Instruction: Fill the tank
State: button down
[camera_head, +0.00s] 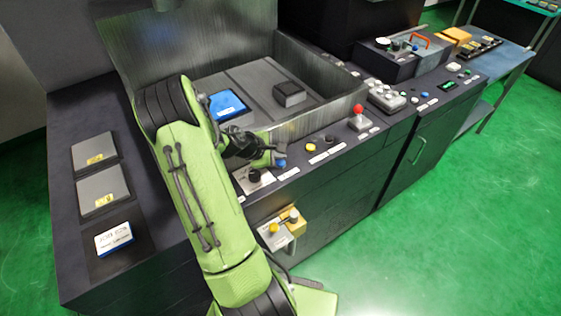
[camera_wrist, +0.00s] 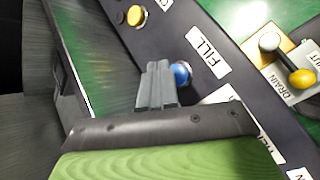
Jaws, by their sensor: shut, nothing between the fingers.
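The blue FILL button (camera_head: 281,162) sits on the front panel of the machine. In the wrist view the blue button (camera_wrist: 181,73) is beside the FILL label (camera_wrist: 207,52). My gripper (camera_head: 268,158) is shut and empty, its fingertips (camera_wrist: 158,72) right beside the button; I cannot tell whether they touch it. The tank (camera_head: 313,120) is an open metal basin behind the panel. It holds a blue block (camera_head: 227,105) and a dark block (camera_head: 289,93) on its bed, and I see no clear liquid surface.
A yellow button (camera_head: 310,147) and a red-topped joystick (camera_head: 358,118) stand right of the blue button. A black knob (camera_head: 254,175) is at its left. The yellow-handled DRAIN valve (camera_head: 283,224) juts from the front below. Flat plates (camera_head: 101,189) lie at the left.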

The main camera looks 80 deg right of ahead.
aim_at(278, 163)
jog(key=shift+f+b, duration=0.3)
jog(key=shift+f, duration=0.15)
jog(key=shift+f+b, duration=0.35)
jog(key=shift+f, duration=0.1)
dwell(0.6)
jog(key=shift+r, duration=0.15)
jog(key=shift+r+p, duration=0.75)
jog(key=shift+p, duration=0.05)
notch_tip(278, 163, up, 5)
jog(key=p, duration=0.4)
jog(key=shift+r, duration=0.15)
dwell(0.6)
